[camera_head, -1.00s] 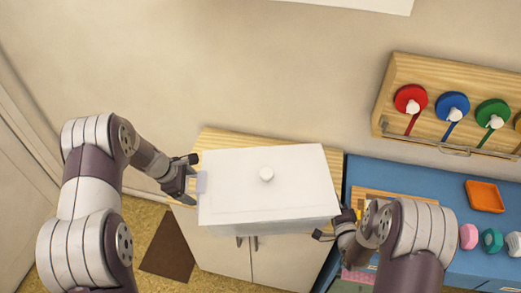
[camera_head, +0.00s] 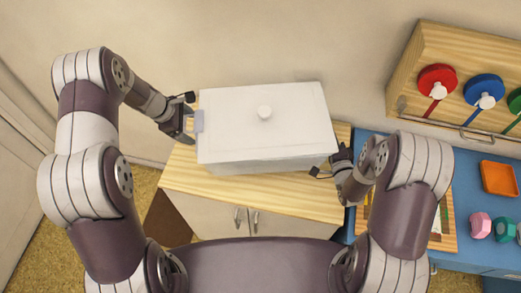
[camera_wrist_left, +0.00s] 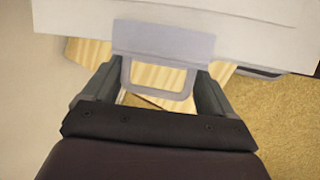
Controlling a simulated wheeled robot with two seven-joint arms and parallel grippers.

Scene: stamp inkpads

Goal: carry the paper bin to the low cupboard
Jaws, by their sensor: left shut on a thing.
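The white paper bin (camera_head: 236,130), a lidded box with a round knob, is level over the back of the low cupboard's wooden top (camera_head: 255,190). I cannot tell whether it touches the top. My left gripper (camera_head: 186,121) is shut on the pale handle at the bin's left end. In the left wrist view the handle (camera_wrist_left: 160,43) lies between the fingers of that gripper (camera_wrist_left: 155,88), under the bin's wall (camera_wrist_left: 240,40). My right gripper (camera_head: 338,162) is at the bin's right end. Its fingertips are partly hidden, so its grip is unclear.
A blue table (camera_head: 470,185) adjoins the cupboard on the right, with an orange tray (camera_head: 498,178) and small coloured pieces. A wooden rack (camera_head: 408,75) with coloured discs stands behind it. The front strip of the cupboard top is bare.

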